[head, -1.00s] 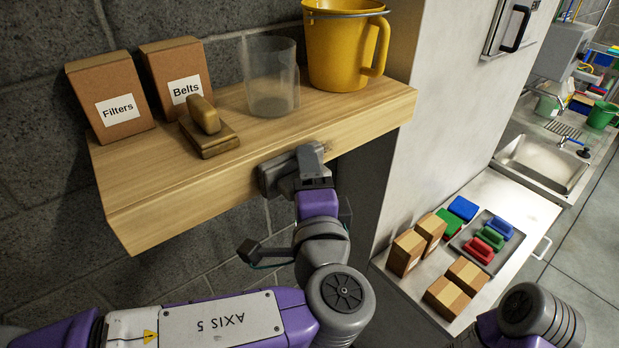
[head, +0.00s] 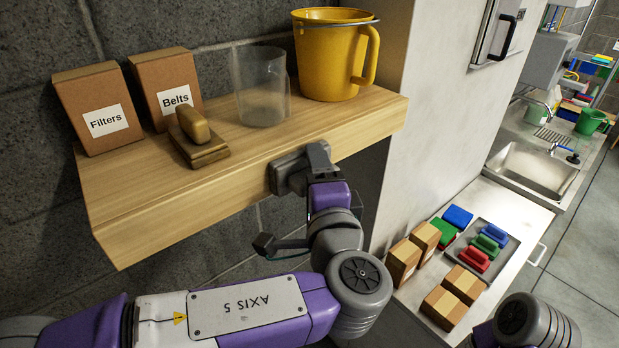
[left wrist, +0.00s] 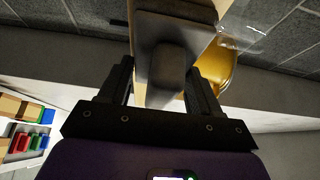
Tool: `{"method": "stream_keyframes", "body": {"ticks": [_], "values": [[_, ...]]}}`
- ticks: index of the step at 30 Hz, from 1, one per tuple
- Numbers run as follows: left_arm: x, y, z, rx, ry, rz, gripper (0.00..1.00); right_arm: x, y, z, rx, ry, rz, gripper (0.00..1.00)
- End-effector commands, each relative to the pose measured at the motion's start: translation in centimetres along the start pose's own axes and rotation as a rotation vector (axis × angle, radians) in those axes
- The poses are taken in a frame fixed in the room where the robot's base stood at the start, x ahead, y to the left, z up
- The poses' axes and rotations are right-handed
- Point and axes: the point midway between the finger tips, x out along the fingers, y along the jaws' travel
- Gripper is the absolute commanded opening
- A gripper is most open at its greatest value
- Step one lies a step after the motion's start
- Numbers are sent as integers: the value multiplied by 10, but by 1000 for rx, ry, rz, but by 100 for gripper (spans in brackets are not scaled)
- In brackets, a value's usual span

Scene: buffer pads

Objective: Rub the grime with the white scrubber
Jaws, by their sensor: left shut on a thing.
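My left gripper (head: 315,172) is at the front edge of the wooden shelf (head: 190,195). It is shut on a block-shaped scrubber (head: 287,174), whose pad is against or very close to the shelf's front face. The scrubber looks grey in this light, not clearly white. In the left wrist view, its dark handle (left wrist: 168,72) sits between the two fingers (left wrist: 160,85), with the wider pad beyond. No grime shows clearly on the front face now; the scrubber and gripper hide part of it. My right gripper is out of view; only part of that arm shows.
On the shelf stand a Filters box (head: 100,105), a Belts box (head: 165,85), a brown wooden brush (head: 195,135), a clear jug (head: 260,90) and a yellow bucket (head: 330,55). A pale cabinet wall (head: 430,95) is right of the shelf.

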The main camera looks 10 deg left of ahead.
Motion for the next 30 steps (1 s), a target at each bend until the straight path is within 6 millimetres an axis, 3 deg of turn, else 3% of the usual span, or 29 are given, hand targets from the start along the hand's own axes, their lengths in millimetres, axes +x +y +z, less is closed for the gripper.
{"method": "stream_keyframes", "body": {"ticks": [30], "values": [[36,0,-59,0,-4,1,39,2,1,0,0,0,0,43]]}}
